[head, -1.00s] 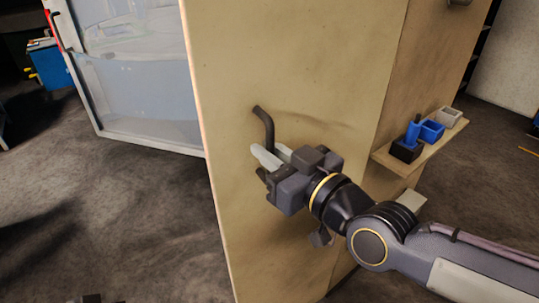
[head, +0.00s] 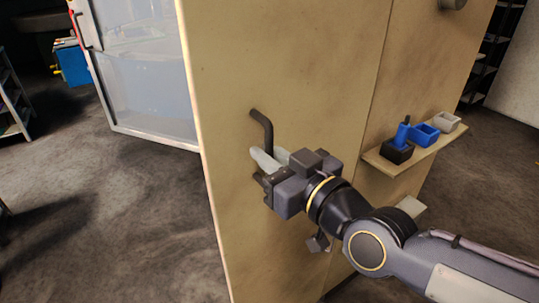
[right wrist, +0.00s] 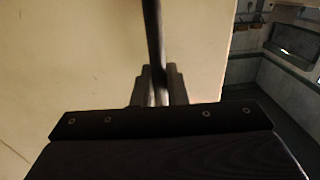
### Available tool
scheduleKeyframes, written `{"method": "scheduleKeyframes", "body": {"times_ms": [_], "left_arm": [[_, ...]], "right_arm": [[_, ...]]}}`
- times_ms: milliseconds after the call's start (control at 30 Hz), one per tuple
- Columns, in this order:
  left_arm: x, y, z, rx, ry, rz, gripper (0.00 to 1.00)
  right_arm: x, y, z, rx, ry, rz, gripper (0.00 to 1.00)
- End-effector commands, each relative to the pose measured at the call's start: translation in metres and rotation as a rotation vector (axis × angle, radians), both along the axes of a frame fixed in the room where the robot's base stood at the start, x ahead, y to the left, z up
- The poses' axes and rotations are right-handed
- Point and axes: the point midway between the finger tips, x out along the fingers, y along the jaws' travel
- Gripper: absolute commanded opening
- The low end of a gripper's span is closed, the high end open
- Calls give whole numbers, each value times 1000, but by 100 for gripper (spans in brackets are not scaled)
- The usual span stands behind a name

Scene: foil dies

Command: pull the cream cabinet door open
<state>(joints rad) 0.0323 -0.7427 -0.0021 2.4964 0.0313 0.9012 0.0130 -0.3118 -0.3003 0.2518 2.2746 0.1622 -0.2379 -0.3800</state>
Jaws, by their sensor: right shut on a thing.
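The cream cabinet door (head: 240,70) fills the middle of the head view and most of the left of the right wrist view (right wrist: 70,60). A dark bar handle (head: 264,125) stands upright on it; its upper end bends into the door. My right gripper (head: 268,161) is shut on the handle's lower part, its pale fingers on either side of the bar. In the right wrist view the handle (right wrist: 152,35) runs down between the fingers (right wrist: 158,88). The gripper hides the handle's lower end. Whether the door stands ajar I cannot tell. My left gripper is not in view.
A small shelf (head: 385,165) juts out at right, carrying a black block with a blue piece (head: 398,150), a blue bin (head: 424,133) and a grey bin (head: 447,121). A glass-paned panel (head: 145,80) stands at left. Grey floor (head: 110,220) is clear at lower left.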

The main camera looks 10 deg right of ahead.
Motion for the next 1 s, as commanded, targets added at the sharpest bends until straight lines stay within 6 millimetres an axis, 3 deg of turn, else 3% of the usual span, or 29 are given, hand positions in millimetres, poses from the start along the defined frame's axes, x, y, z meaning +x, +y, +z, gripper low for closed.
{"method": "scheduleKeyframes", "body": {"times_ms": [167,200,300,667,1000], "left_arm": [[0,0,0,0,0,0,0],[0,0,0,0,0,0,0],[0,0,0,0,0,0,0],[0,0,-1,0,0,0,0],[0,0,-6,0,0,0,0]], "right_arm": [[0,0,1,1,-2,0,0],[0,0,1,1,-2,0,16],[0,0,1,1,-2,0,29],[-4,-3,1,2,-3,0,29],[-48,-28,1,3,-7,-1,29]]}}
